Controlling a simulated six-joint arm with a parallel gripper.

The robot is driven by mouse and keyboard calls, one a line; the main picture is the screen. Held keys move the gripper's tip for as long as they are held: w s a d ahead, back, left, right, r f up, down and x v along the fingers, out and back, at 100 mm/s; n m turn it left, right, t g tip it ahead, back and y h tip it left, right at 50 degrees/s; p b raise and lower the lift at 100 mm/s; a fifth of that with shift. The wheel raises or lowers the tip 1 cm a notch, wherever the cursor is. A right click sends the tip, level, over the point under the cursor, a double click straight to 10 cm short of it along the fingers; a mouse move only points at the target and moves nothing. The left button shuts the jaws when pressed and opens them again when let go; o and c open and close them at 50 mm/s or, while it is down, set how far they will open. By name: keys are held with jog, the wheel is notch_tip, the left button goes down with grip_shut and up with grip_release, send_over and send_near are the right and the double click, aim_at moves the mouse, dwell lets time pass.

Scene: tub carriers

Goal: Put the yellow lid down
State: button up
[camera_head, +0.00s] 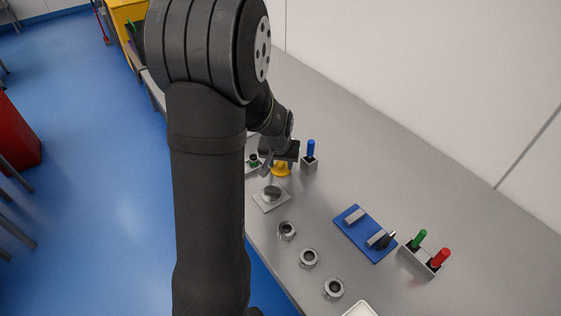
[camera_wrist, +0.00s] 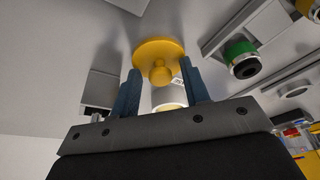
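The yellow lid (camera_head: 281,170) shows in the head view at the far end of the grey bench, just below my gripper (camera_head: 280,156). In the wrist view the lid (camera_wrist: 158,52) is a round disc with a knob facing me, and appears to rest on the grey surface. My gripper's two blue-grey fingers (camera_wrist: 161,78) are spread on either side of the knob, with visible gaps to it. Whether the fingertips touch the disc's rim is unclear. A pale cylinder with a yellow ring (camera_wrist: 170,100) shows between the fingers, partly hidden by the gripper's body.
A blue peg in a grey block (camera_head: 310,154) stands right of my gripper. A carrier with a green-banded part (camera_wrist: 240,58) is close by. A plate with a metal knob (camera_head: 271,196), several metal rings (camera_head: 309,257) and a blue board (camera_head: 366,233) lie nearer along the bench.

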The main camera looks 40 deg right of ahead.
jog(key=v, duration=1.2)
jog(key=shift+r, duration=0.15)
jog(key=x, duration=1.2)
jog(key=shift+f, duration=0.25)
jog(key=shift+r, duration=1.2)
